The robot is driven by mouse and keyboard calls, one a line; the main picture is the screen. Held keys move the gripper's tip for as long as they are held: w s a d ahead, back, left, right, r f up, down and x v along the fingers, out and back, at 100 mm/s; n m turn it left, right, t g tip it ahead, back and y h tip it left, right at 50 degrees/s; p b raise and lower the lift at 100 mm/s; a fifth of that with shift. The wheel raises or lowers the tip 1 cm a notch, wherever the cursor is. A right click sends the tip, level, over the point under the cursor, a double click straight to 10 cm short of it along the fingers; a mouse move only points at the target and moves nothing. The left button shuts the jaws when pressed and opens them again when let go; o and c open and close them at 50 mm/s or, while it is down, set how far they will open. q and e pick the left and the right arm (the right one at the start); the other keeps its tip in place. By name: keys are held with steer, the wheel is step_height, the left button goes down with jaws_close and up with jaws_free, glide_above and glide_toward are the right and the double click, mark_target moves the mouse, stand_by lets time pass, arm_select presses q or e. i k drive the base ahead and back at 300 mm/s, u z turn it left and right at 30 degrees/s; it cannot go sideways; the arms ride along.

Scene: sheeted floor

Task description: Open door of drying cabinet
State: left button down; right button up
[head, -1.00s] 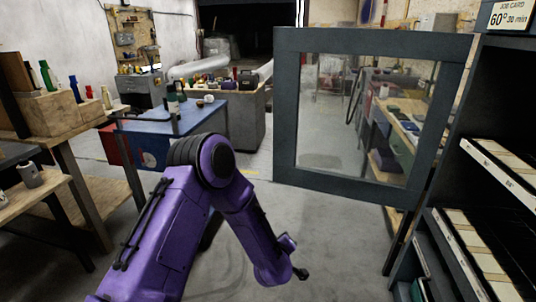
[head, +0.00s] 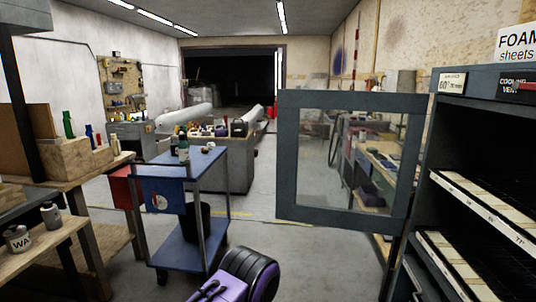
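The drying cabinet (head: 425,150) stands at the right, dark grey, with several slatted shelves inside. Its door (head: 292,160), a dark frame around a clear pane, stands swung out wide to the left of the cabinet, so the shelves are exposed. Part of my purple arm with a black joint shows at the bottom centre, below and left of the door and apart from it in the picture. That arm's gripper is out of the frame. No other gripper is in view.
A blue cart (head: 205,160) with bottles stands left of centre. Wooden benches (head: 95,165) with bottles and cans line the left side. A grey workbench (head: 236,165) stands behind the cart. The grey floor between cart and door is clear.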

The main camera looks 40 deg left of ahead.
mark_target(290, 102)
steer(key=u, duration=0.8)
steer(key=i, duration=0.85)
steer(key=u, duration=1)
steer(key=i, duration=1.95)
steer(key=z, duration=1.4)
steer(key=i, duration=0.6)
steer(key=z, duration=0.55)
